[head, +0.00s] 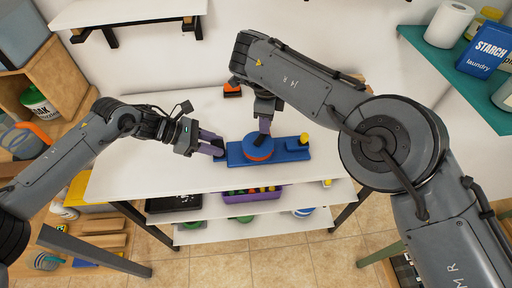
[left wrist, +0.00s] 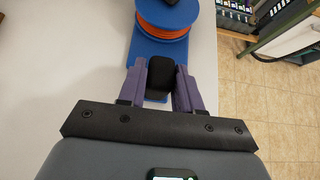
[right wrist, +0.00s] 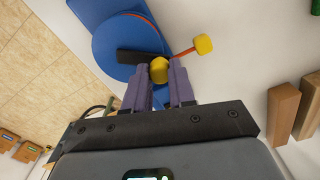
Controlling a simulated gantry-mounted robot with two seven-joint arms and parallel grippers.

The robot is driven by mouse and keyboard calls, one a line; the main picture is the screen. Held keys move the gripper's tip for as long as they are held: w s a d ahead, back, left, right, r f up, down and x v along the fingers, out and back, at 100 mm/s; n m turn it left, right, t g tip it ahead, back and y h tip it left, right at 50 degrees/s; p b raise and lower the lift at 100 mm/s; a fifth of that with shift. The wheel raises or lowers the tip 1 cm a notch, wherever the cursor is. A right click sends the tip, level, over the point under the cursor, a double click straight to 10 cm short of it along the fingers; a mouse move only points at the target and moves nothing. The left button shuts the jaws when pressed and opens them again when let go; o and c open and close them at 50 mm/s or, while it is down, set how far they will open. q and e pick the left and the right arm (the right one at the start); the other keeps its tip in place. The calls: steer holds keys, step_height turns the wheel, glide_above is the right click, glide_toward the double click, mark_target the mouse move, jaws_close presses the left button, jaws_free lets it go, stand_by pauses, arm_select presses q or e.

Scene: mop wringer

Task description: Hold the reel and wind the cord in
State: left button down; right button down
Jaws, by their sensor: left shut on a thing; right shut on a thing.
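The reel (head: 258,148) is a blue disc wound with orange cord, on a long blue base (head: 290,152) lying on the white table. In the left wrist view its orange cord (left wrist: 163,30) shows in wound layers. My left gripper (head: 219,149) is shut on the black handle (left wrist: 160,78) at the base's left end. My right gripper (head: 264,128) comes from above and is shut on the yellow crank knob (right wrist: 159,70), at the end of a black crank arm (right wrist: 135,57). A short length of cord (right wrist: 185,52) runs from the reel to a yellow end piece (right wrist: 203,44).
The white table top (head: 150,170) is clear to the left. An orange-and-black object (head: 232,90) sits at the back. A purple bin (head: 252,195) of colourful items is on the shelf below. A teal shelf (head: 440,65) with goods is at the right.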

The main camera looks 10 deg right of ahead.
steer(key=c, duration=0.9)
jaws_free()
steer(key=shift+o, duration=0.2)
